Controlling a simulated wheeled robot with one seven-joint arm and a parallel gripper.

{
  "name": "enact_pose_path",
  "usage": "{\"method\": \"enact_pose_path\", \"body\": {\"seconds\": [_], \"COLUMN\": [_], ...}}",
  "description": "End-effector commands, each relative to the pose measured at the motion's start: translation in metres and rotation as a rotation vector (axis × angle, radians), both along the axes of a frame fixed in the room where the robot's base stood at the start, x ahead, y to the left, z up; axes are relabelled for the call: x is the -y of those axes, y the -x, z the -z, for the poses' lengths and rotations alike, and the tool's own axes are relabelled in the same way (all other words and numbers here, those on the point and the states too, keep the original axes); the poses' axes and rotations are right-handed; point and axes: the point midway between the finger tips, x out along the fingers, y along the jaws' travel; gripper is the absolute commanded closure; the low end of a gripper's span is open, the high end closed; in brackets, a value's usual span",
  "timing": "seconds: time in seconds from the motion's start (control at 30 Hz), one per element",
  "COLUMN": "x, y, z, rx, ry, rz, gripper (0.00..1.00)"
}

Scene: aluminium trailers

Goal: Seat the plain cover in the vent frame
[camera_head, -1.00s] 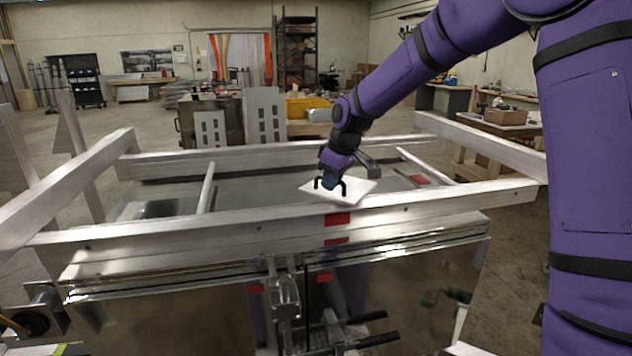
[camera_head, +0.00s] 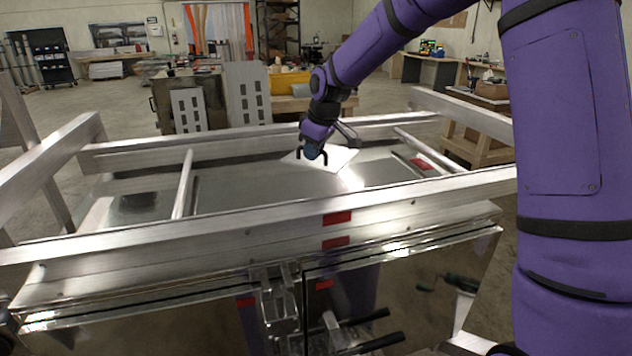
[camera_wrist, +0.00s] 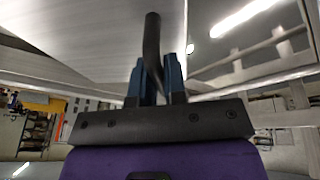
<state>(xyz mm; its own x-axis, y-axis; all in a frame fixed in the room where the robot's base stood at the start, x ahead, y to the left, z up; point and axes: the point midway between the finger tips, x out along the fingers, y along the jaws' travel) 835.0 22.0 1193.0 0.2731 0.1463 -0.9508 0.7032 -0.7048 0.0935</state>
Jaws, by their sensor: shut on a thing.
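The plain cover (camera_head: 338,159) is a thin pale square plate with a black handle, held over the trailer's metal top near its far side. My gripper (camera_head: 312,152) is above the plate, shut on the handle. In the wrist view my gripper's blue fingers (camera_wrist: 158,75) close around the black handle (camera_wrist: 152,38), and a broad pale surface fills the upper left. I cannot tell whether the plate touches the metal below. The vent frame is not clearly made out; a low rectangular outline with a red patch (camera_head: 421,163) lies right of the cover.
Raised aluminium rails (camera_head: 250,225) border the trailer top at front, back and sides. A crossbar (camera_head: 183,184) stands left of the cover and another (camera_head: 425,148) to its right. A dark square patch (camera_head: 138,200) lies at the left. The sheet between is mostly clear.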

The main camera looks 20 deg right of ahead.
Motion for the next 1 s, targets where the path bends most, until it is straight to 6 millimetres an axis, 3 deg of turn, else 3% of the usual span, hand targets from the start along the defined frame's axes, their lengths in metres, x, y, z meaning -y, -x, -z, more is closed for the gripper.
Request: {"method": "enact_pose_path", "body": {"seconds": [0.33,0.57,0.8,1.0], "x": [0.0,0.0,0.0,0.0], "y": [-0.001,-0.001,-0.001,-0.001], "z": [0.053,0.068,0.097,0.098], "rx": [0.001,0.001,0.001,0.003], "ry": [0.002,0.002,0.002,0.003], "rz": [0.001,0.001,0.0,0.001], "gripper": [1.0,1.0,1.0,1.0]}}
